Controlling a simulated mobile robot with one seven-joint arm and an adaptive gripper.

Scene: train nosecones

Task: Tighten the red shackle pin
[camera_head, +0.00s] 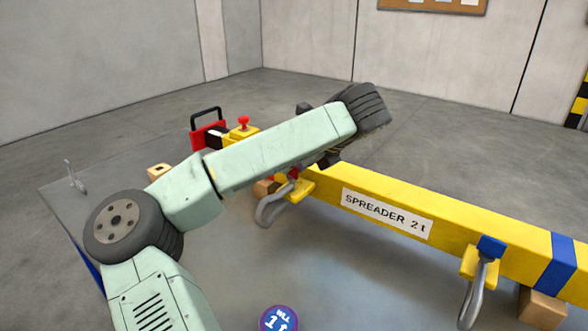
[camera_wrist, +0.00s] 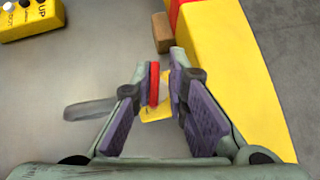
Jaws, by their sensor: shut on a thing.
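The red shackle pin (camera_wrist: 154,84) shows in the wrist view as a red upright piece between the purple-padded fingers of my gripper (camera_wrist: 166,72), which is shut on it. A yellow lug (camera_wrist: 154,113) lies just below, and the grey shackle bow (camera_wrist: 90,108) extends left, partly behind a finger. In the head view a bit of the red pin (camera_head: 294,172) shows under my arm, above the grey shackle (camera_head: 269,210) at the left end of the yellow spreader beam (camera_head: 455,216). My arm hides most of the gripper there.
A second shackle (camera_head: 473,298) with a blue pin (camera_head: 491,246) hangs further right on the beam. Wooden blocks (camera_head: 541,309) support the beam. A yellow control box (camera_wrist: 30,18) lies on the table at upper left in the wrist view. The table front is mostly clear.

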